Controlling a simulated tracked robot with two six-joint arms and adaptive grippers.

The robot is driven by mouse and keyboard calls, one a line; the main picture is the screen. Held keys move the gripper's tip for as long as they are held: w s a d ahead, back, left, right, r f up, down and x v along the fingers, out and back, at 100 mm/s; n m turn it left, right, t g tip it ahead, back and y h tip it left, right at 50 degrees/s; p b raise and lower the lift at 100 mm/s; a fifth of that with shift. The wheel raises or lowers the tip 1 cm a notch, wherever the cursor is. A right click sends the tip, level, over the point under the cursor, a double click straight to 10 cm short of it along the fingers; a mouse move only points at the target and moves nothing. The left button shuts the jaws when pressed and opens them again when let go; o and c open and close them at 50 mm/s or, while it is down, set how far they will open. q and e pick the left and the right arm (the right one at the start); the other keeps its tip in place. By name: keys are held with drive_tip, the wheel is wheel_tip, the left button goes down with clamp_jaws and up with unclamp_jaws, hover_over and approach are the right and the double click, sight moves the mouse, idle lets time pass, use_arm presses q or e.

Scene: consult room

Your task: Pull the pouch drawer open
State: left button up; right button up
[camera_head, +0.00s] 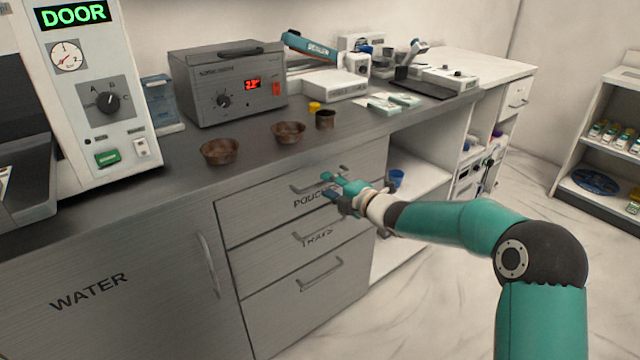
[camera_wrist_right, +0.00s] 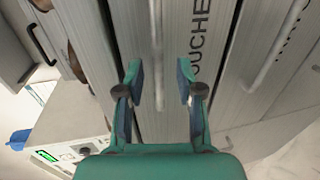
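The pouch drawer (camera_head: 262,205) is the top drawer of the grey cabinet and looks shut, its front flush with the drawers below. Its label is partly hidden by my right gripper (camera_head: 328,186). The drawer's bar handle (camera_head: 303,189) runs along its upper front, and its right part is behind the gripper. In the right wrist view my right gripper (camera_wrist_right: 160,85) is open, with its two fingers apart. The handle (camera_wrist_right: 156,40) shows in the gap between them, with space on both sides. My left gripper is not in view.
Below are the trays drawer (camera_head: 265,266) and a third drawer (camera_head: 290,315); a water door (camera_head: 130,270) is left. On the counter (camera_head: 190,172) stand brown bowls (camera_head: 220,151), a grey device (camera_head: 228,85) and a sterilizer (camera_head: 95,90). A blue cup (camera_head: 396,178) sits on an open shelf.

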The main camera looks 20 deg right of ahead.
drive_tip(key=shift+x, duration=1.35)
drive_tip(key=shift+c, duration=0.4)
drive_tip(key=shift+s, duration=0.1)
clamp_jaws()
